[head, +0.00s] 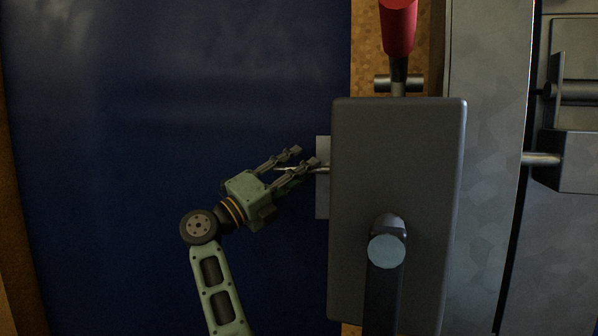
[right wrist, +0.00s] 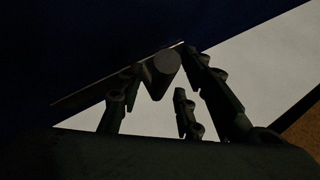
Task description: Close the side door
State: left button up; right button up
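My right gripper (head: 300,157) is green and reaches up and right from the bottom of the head view. Its fingers are spread around the end of a thin metal rod (head: 323,170), which juts left from beside a dark grey box (head: 398,180). In the right wrist view the fingers (right wrist: 160,85) stand on both sides of the round rod end (right wrist: 167,62); firm contact is not clear. A pale flat plate (head: 322,205) stands behind the rod. Which panel is the side door, and how far open it is, I cannot tell. My left gripper is out of view.
A red-gripped lever (head: 398,28) rises above the box. Grey metal machine parts (head: 488,170) fill the right side. A dark blue surface (head: 150,100) at left is clear apart from my arm.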

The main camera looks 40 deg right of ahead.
grip_shut()
dwell(0.3)
dwell(0.3)
